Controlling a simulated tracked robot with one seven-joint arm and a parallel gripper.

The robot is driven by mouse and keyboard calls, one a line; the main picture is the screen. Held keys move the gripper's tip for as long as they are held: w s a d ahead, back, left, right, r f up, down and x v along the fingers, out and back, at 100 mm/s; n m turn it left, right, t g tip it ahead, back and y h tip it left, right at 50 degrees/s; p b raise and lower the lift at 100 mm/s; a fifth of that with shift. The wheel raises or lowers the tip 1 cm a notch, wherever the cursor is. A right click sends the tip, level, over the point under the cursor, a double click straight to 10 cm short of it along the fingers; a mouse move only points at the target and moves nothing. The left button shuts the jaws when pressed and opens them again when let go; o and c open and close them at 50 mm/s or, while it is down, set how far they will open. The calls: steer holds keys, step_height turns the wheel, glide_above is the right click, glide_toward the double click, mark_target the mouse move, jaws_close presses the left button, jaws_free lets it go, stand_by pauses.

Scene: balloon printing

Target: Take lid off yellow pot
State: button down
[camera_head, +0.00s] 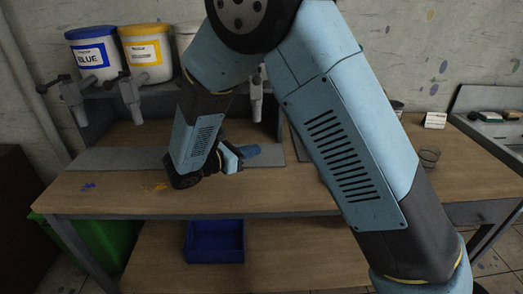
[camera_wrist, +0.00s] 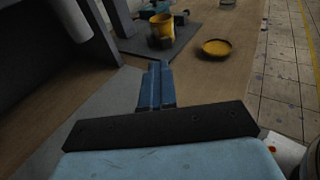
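A small yellow pot (camera_wrist: 162,30) stands on a dark grey mat in the wrist view, ahead of my gripper and apart from it. Its top is too small to read clearly. A flat round yellow piece with a dark rim (camera_wrist: 217,47) lies to its right; I cannot tell whether it is a lid or a dish. A large pot with a yellow lid and label (camera_head: 147,52) stands on the back shelf in the head view. My gripper (camera_wrist: 156,72) has its blue fingers together and empty. In the head view my gripper (camera_head: 248,152) is low over the worktable.
A blue-labelled pot (camera_head: 93,54) stands left of the large yellow one. Grey dispensers hang below. A blue bin (camera_head: 214,241) is on the lower shelf. The table's front left is clear except for paint spots.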

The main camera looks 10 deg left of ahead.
steer(key=c, duration=1.8)
jaws_free()
steer(key=shift+c, duration=0.2)
steer(key=o, duration=1.5)
steer(key=shift+d, duration=0.1)
steer(key=shift+c, duration=0.2)
